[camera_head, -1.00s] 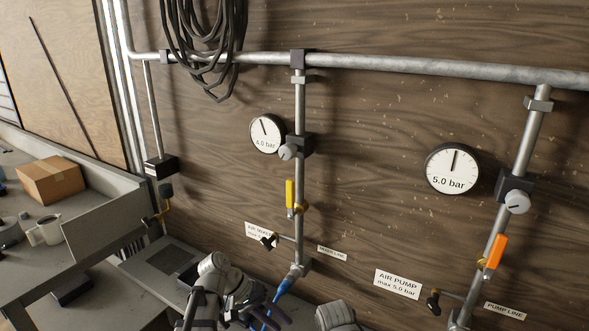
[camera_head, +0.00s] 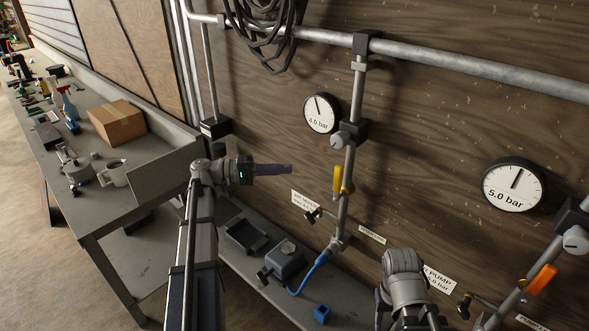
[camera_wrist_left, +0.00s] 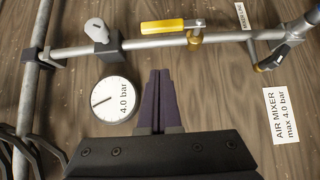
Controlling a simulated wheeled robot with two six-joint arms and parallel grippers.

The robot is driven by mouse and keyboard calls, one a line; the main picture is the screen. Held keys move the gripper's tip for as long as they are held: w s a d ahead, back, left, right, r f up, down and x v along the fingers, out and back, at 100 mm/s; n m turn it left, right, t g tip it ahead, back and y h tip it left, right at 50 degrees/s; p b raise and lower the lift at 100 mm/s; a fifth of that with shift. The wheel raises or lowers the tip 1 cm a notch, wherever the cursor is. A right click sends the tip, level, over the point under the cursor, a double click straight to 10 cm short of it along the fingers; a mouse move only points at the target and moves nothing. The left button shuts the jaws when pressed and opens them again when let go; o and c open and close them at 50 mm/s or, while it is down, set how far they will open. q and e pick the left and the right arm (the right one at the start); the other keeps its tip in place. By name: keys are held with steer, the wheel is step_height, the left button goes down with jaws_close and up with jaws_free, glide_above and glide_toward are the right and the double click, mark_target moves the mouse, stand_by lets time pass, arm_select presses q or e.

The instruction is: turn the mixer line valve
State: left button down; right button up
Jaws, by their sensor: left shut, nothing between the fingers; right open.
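The mixer line valve has a yellow lever (camera_head: 338,180) on the thin vertical pipe, under the 4.0 bar gauge (camera_head: 321,113). The lever lies along the pipe. In the left wrist view the lever (camera_wrist_left: 170,25) shows above my fingertips, with a gap between. My left gripper (camera_head: 290,169) is shut and empty, its purple fingers pointing right toward the pipe, left of the lever. It also shows in the left wrist view (camera_wrist_left: 160,72). The MIXER LINE label (camera_head: 372,235) is on the wall right of the pipe. My right arm shows at the bottom; its fingertips are hidden.
A second pipe at right carries an orange lever (camera_head: 541,279) and a 5.0 bar gauge (camera_head: 514,186). A small black-handled tap (camera_head: 313,215) projects left below the yellow lever. A grey bench (camera_head: 110,224) with a cardboard box (camera_head: 117,122) stands left. A blue hose (camera_head: 308,274) hangs below.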

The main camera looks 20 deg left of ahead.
mark_target(340, 183)
arm_select(q)
steer(key=w+d, duration=0.2)
steer(key=d, duration=0.9)
steer(key=shift+d, duration=0.1)
